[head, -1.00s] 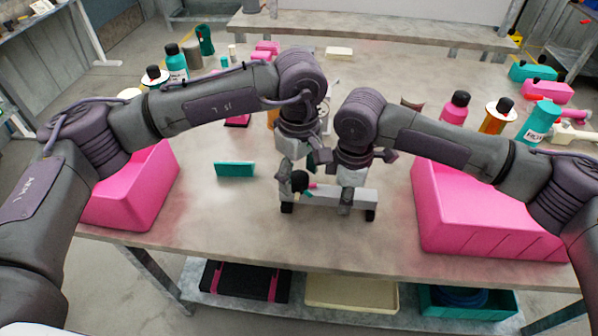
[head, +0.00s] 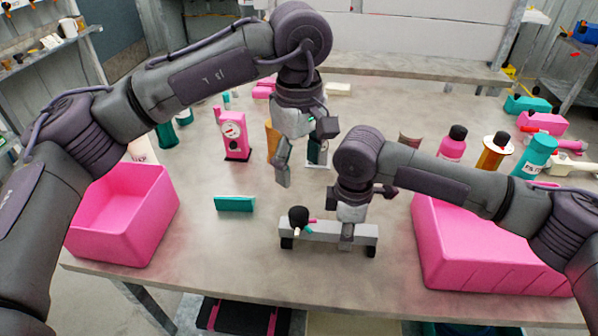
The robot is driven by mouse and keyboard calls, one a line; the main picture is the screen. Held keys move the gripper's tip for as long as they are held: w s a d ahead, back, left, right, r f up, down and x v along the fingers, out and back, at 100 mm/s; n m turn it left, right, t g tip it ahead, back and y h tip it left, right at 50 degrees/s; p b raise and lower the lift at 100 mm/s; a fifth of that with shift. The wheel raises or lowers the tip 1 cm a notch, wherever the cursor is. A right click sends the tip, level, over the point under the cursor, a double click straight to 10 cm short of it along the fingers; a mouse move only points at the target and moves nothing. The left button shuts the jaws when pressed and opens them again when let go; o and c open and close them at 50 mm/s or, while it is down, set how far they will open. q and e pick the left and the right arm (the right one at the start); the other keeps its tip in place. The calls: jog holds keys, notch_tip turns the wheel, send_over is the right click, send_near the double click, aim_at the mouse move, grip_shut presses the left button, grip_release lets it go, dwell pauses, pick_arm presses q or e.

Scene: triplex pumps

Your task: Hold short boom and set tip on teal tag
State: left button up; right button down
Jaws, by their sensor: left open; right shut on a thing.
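A light grey bar (head: 328,231) on black feet stands on the table in the head view; I take it for the short boom, but cannot be sure. A black ball (head: 298,217) sits at its left end, with a small pink tab (head: 313,221) and a small teal tab (head: 309,232) beside it. My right gripper (head: 347,236) comes down over the bar right of its middle and is shut on it. My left gripper (head: 283,179) is open and empty, raised above and left of the bar. A flat teal piece (head: 235,203) lies left of the bar.
Pink bins stand at left (head: 125,215) and right (head: 470,245). A pink gauge-like device (head: 234,135) and several bottles stand behind. Bare table (head: 235,250) lies in front of the teal piece.

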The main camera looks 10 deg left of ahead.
jog(key=c, duration=0.7)
grip_release()
jog(key=shift+c, duration=0.2)
